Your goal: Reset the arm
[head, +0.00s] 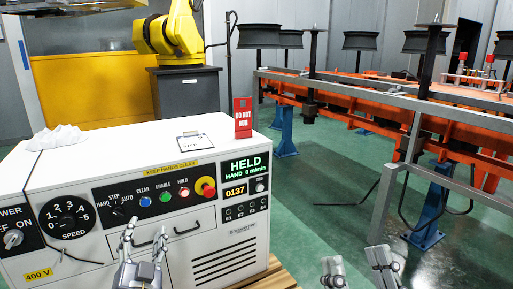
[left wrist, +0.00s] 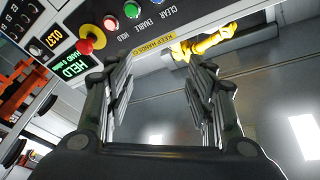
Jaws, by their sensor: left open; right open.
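The white control cabinet (head: 150,225) fills the lower left of the head view. Its panel carries a HELD display (head: 245,166), a red mushroom button (head: 205,187) and blue, green and red buttons, with a green one (head: 165,196) among them. My left gripper (head: 144,240) is open and empty in front of the cabinet, below the buttons. In the left wrist view its two fingers (left wrist: 160,95) stand apart, with the red mushroom button (left wrist: 86,46) at upper left. My right gripper (head: 357,262) is open and empty at the lower edge, right of the cabinet.
A selector knob (head: 13,238) and a speed dial (head: 68,217) sit at the panel's left. A yellow robot arm (head: 175,32) stands behind. An orange conveyor (head: 400,115) with wheels runs right. Green floor lies between.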

